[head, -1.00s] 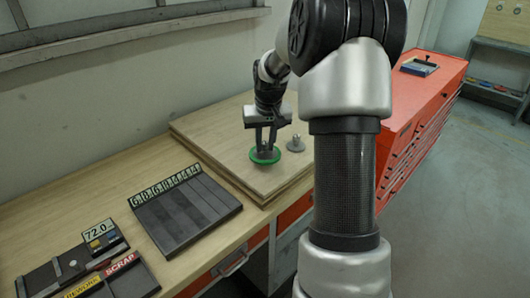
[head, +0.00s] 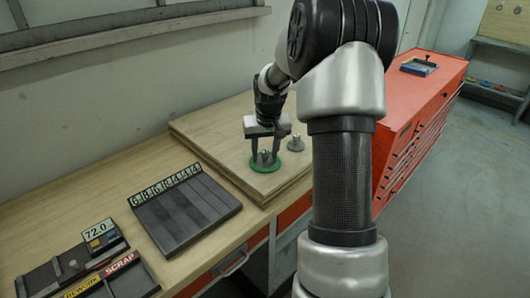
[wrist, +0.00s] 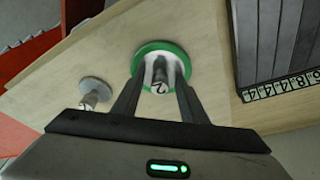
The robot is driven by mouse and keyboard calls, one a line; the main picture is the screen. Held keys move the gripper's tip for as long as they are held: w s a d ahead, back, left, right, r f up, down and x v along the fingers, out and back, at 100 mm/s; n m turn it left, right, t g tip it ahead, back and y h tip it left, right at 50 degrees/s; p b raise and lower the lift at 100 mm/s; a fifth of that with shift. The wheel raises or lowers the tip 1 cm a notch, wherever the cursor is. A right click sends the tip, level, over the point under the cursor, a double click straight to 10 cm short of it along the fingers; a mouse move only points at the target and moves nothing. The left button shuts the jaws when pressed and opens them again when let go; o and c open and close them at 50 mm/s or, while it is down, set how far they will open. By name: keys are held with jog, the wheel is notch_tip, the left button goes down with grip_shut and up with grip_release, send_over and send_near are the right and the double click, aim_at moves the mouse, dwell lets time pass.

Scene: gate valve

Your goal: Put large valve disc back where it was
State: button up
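A grey valve disc with an upright stem (head: 264,157) sits on the round green mat (head: 266,168) on the wooden board. In the wrist view its stem top carries a "2" (wrist: 158,86), and the green mat rim (wrist: 160,45) shows around it. It looks like the larger of the two discs. My gripper (head: 266,155) is above it, pointing down. Its fingers (wrist: 160,85) stand on either side of the stem, spread, with gaps visible; the gripper is open. A second, smaller-looking grey disc (head: 296,143) stands on the board to the right, also in the wrist view (wrist: 95,90).
A dark slotted rack (head: 190,212) with a row of letter and number tags lies on the bench left of the board (head: 210,120). Trays marked rework and scrap (head: 112,275) and a "72.0" display (head: 98,231) are at lower left. A red cabinet (head: 430,105) stands at right.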

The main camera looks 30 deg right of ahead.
aim_at(267, 168)
jog(key=v, duration=1.2)
jog(key=shift+r, duration=0.15)
